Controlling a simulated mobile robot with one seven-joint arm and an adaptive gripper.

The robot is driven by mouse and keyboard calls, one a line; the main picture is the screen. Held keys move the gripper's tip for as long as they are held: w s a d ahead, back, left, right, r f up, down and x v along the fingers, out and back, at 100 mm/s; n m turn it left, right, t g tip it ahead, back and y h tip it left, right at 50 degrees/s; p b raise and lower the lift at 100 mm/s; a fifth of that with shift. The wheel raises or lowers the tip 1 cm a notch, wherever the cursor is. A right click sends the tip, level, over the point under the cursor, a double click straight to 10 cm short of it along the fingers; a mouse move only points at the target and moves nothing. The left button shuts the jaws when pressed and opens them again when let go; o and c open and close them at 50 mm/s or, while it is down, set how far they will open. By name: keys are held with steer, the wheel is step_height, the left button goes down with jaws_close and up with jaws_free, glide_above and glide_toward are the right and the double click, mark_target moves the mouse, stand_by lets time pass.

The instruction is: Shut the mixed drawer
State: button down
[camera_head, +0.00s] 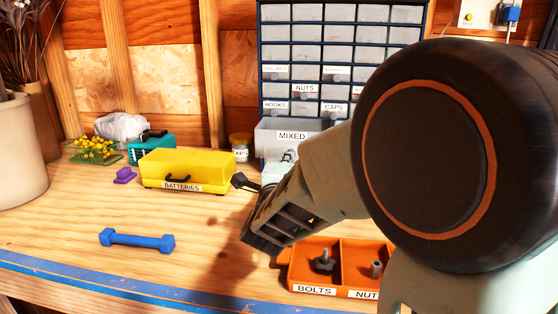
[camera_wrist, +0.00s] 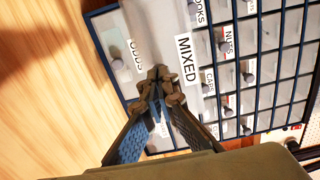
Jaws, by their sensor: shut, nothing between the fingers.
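The mixed drawer (camera_head: 268,137) is a pale translucent drawer with a white MIXED label, low in the dark blue drawer cabinet (camera_head: 345,8). In the head view it looks to stand forward of the fronts above it; how far I cannot tell. My arm hides its right part. The wrist view shows the MIXED label of this drawer (camera_wrist: 187,60) turned sideways. My gripper (camera_wrist: 157,76) is shut and empty, its tips in front of the area between the MIXED and ODDS labels. I cannot tell whether they touch.
A yellow batteries box (camera_head: 187,168) stands left of the cabinet, a small labelled jar (camera_head: 240,147) behind it. An orange bolts and nuts tray (camera_head: 313,276) lies at the front right, below my arm. A blue dumbbell-shaped piece (camera_head: 137,240) lies front left. Bare bench lies between.

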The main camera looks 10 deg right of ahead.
mark_target(293, 144)
steer(key=b+x, duration=0.4)
steer(key=x, duration=0.7)
steer(key=shift+w+d+b, duration=0.1)
steer(key=shift+w+b, duration=0.2)
steer(key=shift+b, duration=0.05)
steer(key=shift+s+f, duration=0.1)
